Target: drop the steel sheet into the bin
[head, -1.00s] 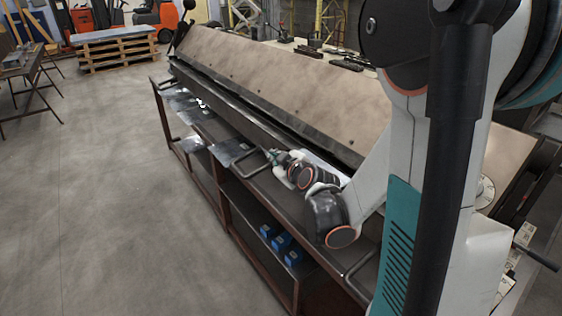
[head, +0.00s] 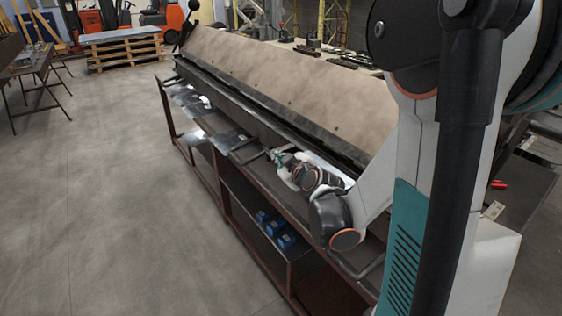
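My gripper (head: 279,155) is small in the head view, low over the front ledge of the long bending machine (head: 300,85). Its fingers are too small and blurred to show whether they are open or shut. A bright, pale steel sheet (head: 328,167) shows as a narrow strip just behind my wrist, partly hidden by it. I cannot tell whether my gripper touches it. Other thin grey sheets (head: 231,139) lie on the ledge to the left of the gripper, farther along. No bin is clearly in view.
Blue boxes (head: 283,236) sit on the shelf under the machine. A pallet with a sheet on top (head: 124,48) and a work table (head: 32,67) stand at the far left. The grey floor (head: 110,190) left of the machine is clear.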

